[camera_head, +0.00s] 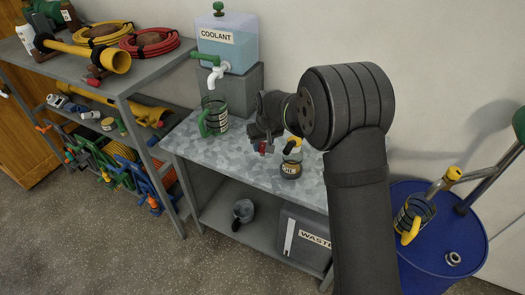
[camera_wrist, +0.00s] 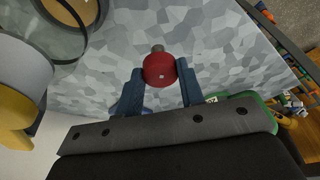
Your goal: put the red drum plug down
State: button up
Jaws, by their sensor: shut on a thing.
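The red drum plug (camera_wrist: 160,72) is a round red cap with a small grey stub at its far end. My gripper (camera_wrist: 161,66) is shut on it, one blue-grey finger on each side. In the head view my gripper (camera_head: 262,138) is over the patterned metal bench (camera_head: 240,165), and the plug shows as a small red spot (camera_head: 266,148) under it. The bench top also fills much of the wrist view (camera_wrist: 225,45). I cannot tell whether the plug touches the bench.
A clear jug with a green handle (camera_head: 213,117) stands left of my gripper, below the coolant tank's tap (camera_head: 216,78). A yellow-topped jar (camera_head: 291,160) stands close on the right. A blue drum (camera_head: 430,275) is at far right. The bench's front left is clear.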

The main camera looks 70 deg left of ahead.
aim_at(264, 147)
jog(key=shift+d+x, duration=0.2)
jog(key=shift+x, duration=0.6)
jog(key=shift+d+x, duration=0.2)
jog(key=shift+x, duration=0.6)
jog(key=shift+f, duration=0.15)
jog(key=shift+f, duration=0.1)
jog(key=o, duration=0.9)
jog(key=shift+o, duration=0.2)
jog(key=v, duration=1.2)
